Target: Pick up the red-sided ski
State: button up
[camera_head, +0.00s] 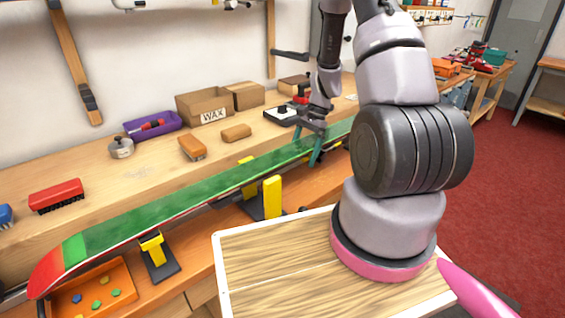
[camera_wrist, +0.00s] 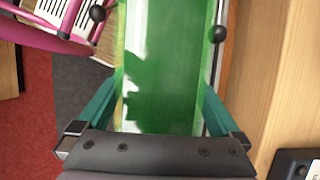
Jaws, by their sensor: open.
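The red-sided ski (camera_head: 190,190) lies lengthwise along the bench, green on top with a red side edge and a red tip at the near left. Yellow-topped supports stand under and beside it. My gripper (camera_head: 316,152) is open at the far part of the ski. In the wrist view the ski's green, white-patched top (camera_wrist: 165,75) runs between the two teal fingers of my gripper (camera_wrist: 158,24), one on each side. Whether the fingers touch its edges I cannot tell. The ski's far end is partly hidden behind my arm.
A yellow support post (camera_head: 272,197) rises beside the ski. An orange tray (camera_head: 125,272) lies under the tip. Behind stand a red brush (camera_head: 56,195), a purple bin (camera_head: 152,126), a wax box (camera_head: 204,104), an orange brush (camera_head: 192,147) and a tan block (camera_head: 236,133).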

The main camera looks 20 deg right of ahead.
jog(key=shift+a+f, duration=0.1)
jog(key=shift+f, duration=0.1)
jog(key=c, duration=1.2)
jog(key=shift+c, duration=0.2)
jog(key=shift+r, duration=0.15)
notch_tip(320, 180, up, 8)
jog(key=shift+r, duration=0.25)
grip_shut()
jog(key=shift+r, duration=2.15)
